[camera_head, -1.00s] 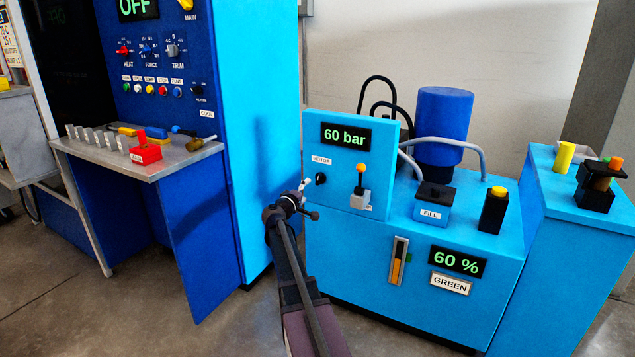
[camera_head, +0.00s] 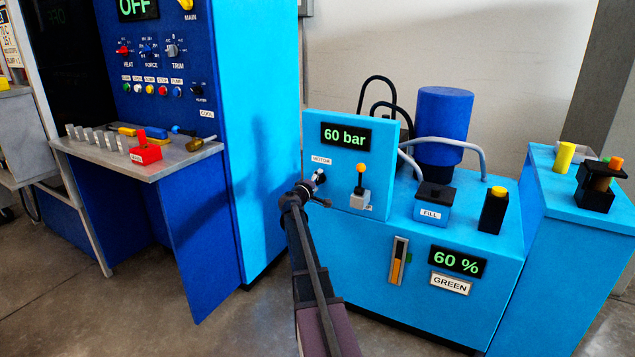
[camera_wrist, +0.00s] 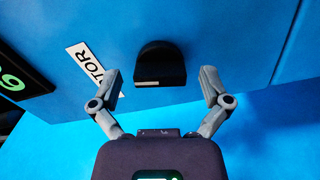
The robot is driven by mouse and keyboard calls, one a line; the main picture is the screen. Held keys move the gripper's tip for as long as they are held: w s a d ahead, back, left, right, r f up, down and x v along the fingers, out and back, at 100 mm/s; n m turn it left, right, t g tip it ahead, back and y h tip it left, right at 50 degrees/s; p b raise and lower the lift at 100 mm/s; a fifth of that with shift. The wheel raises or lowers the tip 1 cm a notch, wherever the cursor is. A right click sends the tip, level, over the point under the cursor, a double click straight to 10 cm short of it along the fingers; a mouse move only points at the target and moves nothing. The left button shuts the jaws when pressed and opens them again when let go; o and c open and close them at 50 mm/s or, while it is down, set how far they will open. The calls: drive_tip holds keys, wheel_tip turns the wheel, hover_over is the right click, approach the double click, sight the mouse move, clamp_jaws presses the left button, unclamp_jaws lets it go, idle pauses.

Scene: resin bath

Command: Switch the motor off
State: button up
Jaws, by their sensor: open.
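The motor switch is a black knob (camera_wrist: 160,62) with a white mark, on the light blue panel (camera_head: 336,180) of the hydraulic unit. In the wrist view it lies ahead of my gripper (camera_wrist: 162,85), between the two spread fingers. The fingers are open and I see no contact with the knob. The MOTOR label (camera_wrist: 95,70) lies left of the knob, partly behind the left finger. In the head view my gripper (camera_head: 318,178) is at the panel just below the MOTOR label (camera_head: 321,161) and covers most of the knob.
A lever with an orange tip (camera_head: 360,178) stands close to the right of my gripper. The display (camera_head: 345,136) above reads 60 bar. The blue cabinet side (camera_head: 262,130) is to the left. A FILL box (camera_head: 433,203) sits further right.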

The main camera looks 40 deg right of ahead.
drive_tip(key=c, duration=1.2)
drive_tip(key=shift+o, duration=0.2)
drive_tip(key=shift+n, duration=1.5)
drive_tip(key=shift+d, duration=0.1)
drive_tip(key=o, duration=1.2)
drive_tip(key=shift+c, duration=0.2)
drive_tip(key=v, duration=1.2)
